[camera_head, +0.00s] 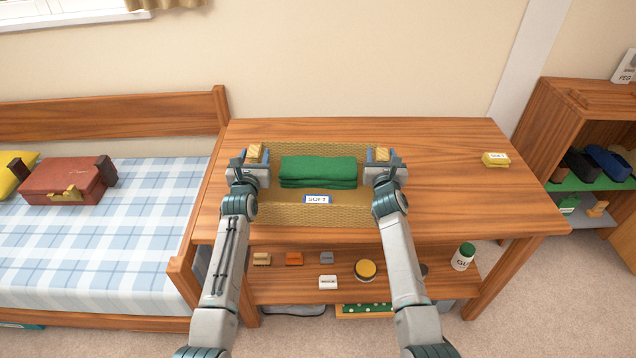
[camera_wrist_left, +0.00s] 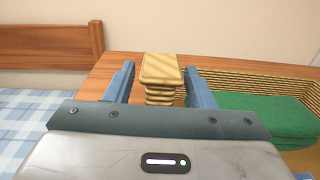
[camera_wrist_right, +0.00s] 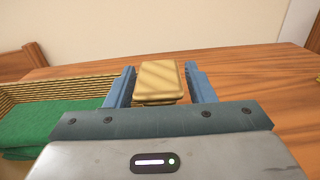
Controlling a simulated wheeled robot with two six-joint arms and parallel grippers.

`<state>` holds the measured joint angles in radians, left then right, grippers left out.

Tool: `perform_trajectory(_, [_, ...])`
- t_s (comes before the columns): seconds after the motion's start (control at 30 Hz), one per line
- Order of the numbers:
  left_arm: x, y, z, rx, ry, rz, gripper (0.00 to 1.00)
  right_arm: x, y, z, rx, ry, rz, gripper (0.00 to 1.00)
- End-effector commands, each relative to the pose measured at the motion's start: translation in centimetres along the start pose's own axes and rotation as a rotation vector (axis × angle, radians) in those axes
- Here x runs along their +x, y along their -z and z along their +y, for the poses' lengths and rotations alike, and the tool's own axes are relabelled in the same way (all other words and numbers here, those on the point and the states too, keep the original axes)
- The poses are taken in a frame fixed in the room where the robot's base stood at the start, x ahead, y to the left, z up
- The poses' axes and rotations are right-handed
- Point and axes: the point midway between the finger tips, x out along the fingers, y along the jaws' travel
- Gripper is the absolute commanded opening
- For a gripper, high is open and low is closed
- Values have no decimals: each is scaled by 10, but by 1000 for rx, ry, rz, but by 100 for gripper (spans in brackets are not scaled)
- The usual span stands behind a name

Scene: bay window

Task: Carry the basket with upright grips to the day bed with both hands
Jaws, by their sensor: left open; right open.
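The wicker basket (camera_head: 285,213) stands on the wooden table, with a folded green cloth (camera_head: 318,171) inside and a small label on its front. Its left upright grip (camera_head: 254,152) is between the open fingers of my left gripper (camera_head: 250,166); the left wrist view shows this grip (camera_wrist_left: 160,72) with gaps beside it. Its right upright grip (camera_head: 382,154) is between the open fingers of my right gripper (camera_head: 384,166); it also shows in the right wrist view (camera_wrist_right: 158,80). The day bed (camera_head: 140,235), with a blue checked cover, is left of the table.
A red case (camera_head: 62,181) and a yellow cushion (camera_head: 14,172) lie on the bed's far left; its near middle is clear. The bed's wooden end rail (camera_head: 190,255) borders the table (camera_head: 450,190). A yellow labelled block (camera_head: 495,159) lies at the table's right.

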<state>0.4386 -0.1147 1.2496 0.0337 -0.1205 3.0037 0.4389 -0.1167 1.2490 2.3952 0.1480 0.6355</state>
Motion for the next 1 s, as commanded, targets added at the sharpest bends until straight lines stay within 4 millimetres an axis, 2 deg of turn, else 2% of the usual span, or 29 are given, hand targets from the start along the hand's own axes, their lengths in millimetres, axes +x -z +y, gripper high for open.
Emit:
perform_trajectory(0.4, [5, 0, 0, 0, 0, -1, 49, 5, 0, 0, -1, 0, 0, 49])
perform_trajectory(0.6, [5, 0, 0, 0, 0, 0, 10, 5, 0, 0, -1, 0, 0, 10])
perform_trajectory(0.67, [5, 0, 0, 0, 0, 0, 0, 5, 0, 0, -1, 0, 0, 0])
perform_trajectory(1.0, [5, -4, 0, 0, 0, -3, 0, 5, -4, 0, -1, 0, -2, 0])
